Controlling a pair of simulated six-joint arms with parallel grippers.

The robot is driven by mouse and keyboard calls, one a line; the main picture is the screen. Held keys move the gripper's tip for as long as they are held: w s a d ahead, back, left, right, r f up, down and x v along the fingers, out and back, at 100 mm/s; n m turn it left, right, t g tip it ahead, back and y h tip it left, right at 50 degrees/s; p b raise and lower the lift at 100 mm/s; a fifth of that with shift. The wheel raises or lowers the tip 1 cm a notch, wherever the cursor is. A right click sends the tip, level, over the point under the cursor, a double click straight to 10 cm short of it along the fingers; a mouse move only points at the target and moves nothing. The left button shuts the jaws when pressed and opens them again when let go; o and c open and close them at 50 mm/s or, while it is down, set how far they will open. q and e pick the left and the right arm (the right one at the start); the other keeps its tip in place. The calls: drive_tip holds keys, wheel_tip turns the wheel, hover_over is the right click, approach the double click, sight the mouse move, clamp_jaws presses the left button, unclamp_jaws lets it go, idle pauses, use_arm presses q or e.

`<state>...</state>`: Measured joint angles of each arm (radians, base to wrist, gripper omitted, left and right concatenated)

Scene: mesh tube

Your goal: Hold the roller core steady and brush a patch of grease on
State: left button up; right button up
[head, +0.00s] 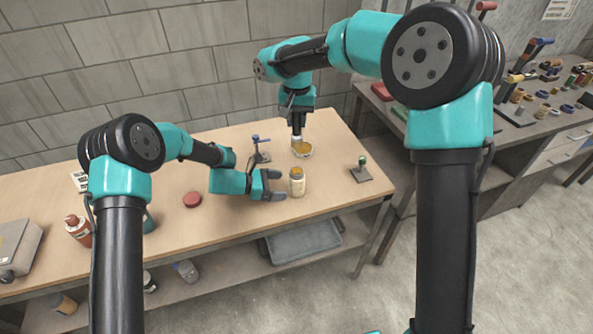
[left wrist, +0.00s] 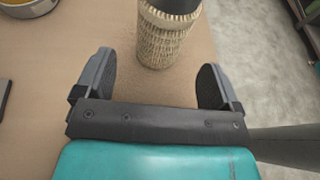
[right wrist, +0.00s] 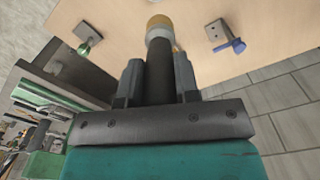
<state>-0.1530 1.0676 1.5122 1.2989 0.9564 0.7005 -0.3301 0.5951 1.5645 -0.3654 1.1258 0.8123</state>
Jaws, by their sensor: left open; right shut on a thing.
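The roller core is an upright tube with a tan mesh surface (head: 297,181) on the bench. In the left wrist view the core (left wrist: 165,40) has a dark top and stands just ahead of and between the open fingertips. My left gripper (head: 277,185) is open beside it, low over the bench. My right gripper (head: 297,112) points down and is shut on the dark brush handle (right wrist: 160,75). The brush's lower end is over or in the round grease tin (head: 302,154); I cannot tell which. The tin's edge also shows in the left wrist view (left wrist: 28,9).
A blue-handled stand (head: 260,152) is behind the core, and a green-knobbed stand (head: 361,170) is to the right. A red puck (head: 192,199) and an orange-brown bottle (head: 77,229) are at the left. The bench's front edge is close to the core.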

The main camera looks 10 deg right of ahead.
use_arm(q)
drive_tip(key=v, duration=0.6)
drive_tip(key=shift+a, duration=0.3)
